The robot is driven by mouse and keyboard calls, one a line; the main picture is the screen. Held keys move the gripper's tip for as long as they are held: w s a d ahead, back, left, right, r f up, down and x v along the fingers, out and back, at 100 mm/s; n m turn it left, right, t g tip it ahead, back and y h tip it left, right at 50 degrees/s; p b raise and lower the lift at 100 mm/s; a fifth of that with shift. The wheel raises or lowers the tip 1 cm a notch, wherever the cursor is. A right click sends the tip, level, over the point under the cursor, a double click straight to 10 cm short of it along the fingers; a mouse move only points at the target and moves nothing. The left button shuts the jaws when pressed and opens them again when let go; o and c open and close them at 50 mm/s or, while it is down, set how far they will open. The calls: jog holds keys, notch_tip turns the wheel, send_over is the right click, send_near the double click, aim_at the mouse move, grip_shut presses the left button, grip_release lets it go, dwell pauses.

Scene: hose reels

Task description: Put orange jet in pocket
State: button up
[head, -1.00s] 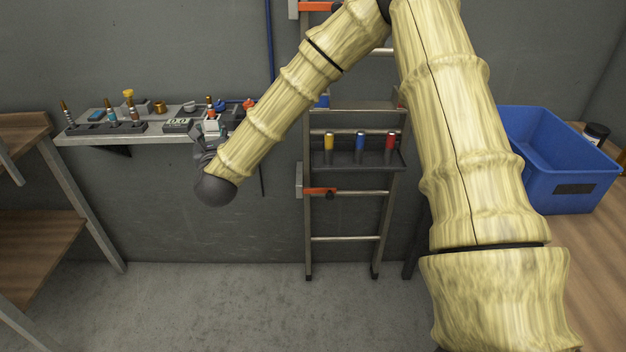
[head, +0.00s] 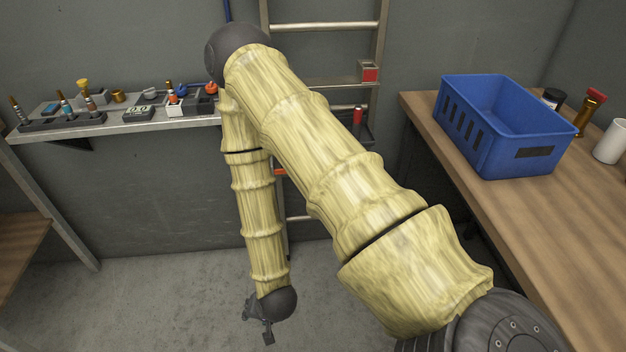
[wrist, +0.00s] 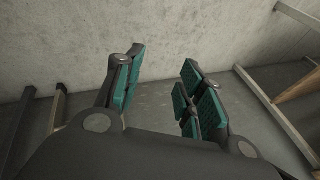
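My gripper (wrist: 162,66) is open and empty in the wrist view, its teal pads apart with bare floor and wall beyond. In the head view it hangs low (head: 262,322), well below the wall shelf (head: 120,128). An orange-red rounded piece (head: 211,88) sits at the shelf's right end, beside my arm. A small white holder with an orange part (head: 173,100) stands just left of it. I cannot tell which of these is the orange jet. A dark rack (head: 34,124) with several upright jets is on the shelf's left. I cannot make out the pocket for certain.
A ladder (head: 377,40) on the wall bears a red box (head: 369,72) and a red-topped cylinder (head: 357,116), partly behind my arm. A blue crate (head: 480,150) stands on the wooden bench (head: 585,225) at right. The floor (head: 170,300) below the shelf is clear.

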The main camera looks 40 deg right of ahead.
jog(key=s+d+f+n+g, duration=0.2)
jog(key=s+n, duration=0.2)
jog(key=s, duration=0.5)
jog(key=s+d+f+n+g, duration=0.2)
jog(key=s+n, duration=0.3)
jog(key=s, duration=0.4)
jog(key=shift+f+g+h, duration=0.2)
jog(key=shift+g+h, duration=0.2)
jog(key=shift+g, duration=0.2)
jog(key=shift+d, duration=0.1)
